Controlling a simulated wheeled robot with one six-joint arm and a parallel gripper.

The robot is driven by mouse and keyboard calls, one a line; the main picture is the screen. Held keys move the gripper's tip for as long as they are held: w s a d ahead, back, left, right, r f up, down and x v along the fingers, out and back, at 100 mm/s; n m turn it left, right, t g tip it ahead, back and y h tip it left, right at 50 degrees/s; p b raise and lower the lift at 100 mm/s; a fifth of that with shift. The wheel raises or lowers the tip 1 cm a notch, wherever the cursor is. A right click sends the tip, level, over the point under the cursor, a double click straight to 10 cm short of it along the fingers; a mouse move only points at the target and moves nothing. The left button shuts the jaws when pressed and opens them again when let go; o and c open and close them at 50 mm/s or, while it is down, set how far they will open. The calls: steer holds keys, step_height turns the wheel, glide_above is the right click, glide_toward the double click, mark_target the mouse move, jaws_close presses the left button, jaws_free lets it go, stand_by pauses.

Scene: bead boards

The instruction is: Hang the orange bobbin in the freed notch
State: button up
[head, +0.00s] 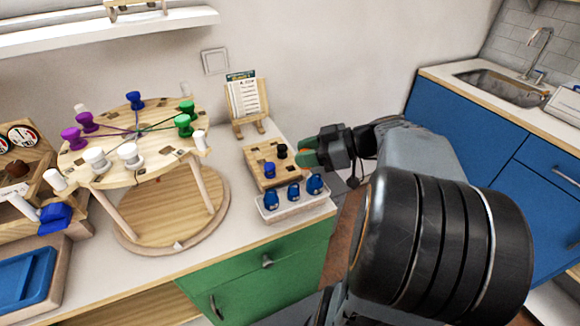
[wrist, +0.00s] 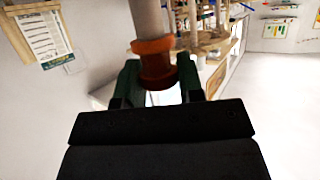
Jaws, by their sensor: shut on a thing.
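My gripper (head: 306,158) is shut on the orange bobbin (wrist: 153,62), which sits between the green fingertips in the wrist view. A pale shaft rises from the bobbin there. The round wooden disk (head: 140,153) stands on legs at the left. Purple bobbins (head: 72,138), green bobbins (head: 184,124), a blue bobbin (head: 135,100) and white bobbins (head: 130,155) sit around its rim, with threads meeting near the middle. I cannot tell which notch is free.
The wooden block holds a blue bobbin (head: 269,170) and a black one (head: 282,151). A white tray (head: 300,208) with blue pieces stands in front. A card stand (head: 245,105) is behind. A wooden rack (head: 25,175) and blue tray (head: 25,280) lie at the far left.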

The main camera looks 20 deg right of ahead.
steer(key=w+f, duration=0.2)
steer(key=w, duration=0.1)
steer(key=w+d+f, duration=0.1)
steer(key=w+f, duration=0.2)
steer(key=w, duration=0.1)
steer(key=w+f+p, duration=0.1)
steer(key=w+f, duration=0.1)
steer(key=w, duration=0.1)
steer(key=shift+w+d+f, duration=0.15)
steer(key=shift+w+d, duration=0.15)
steer(key=f, duration=0.1)
steer(key=w+f, duration=0.1)
steer(key=f, duration=0.1)
steer(key=f+b, duration=0.1)
steer(key=shift+w+d+f, duration=0.15)
steer(key=shift+w+f, duration=0.2)
steer(key=shift+f+b, duration=0.25)
steer(key=shift+b, duration=0.25)
steer(key=o, duration=0.9)
steer(key=shift+r+p, duration=0.2)
steer(key=shift+p, duration=0.25)
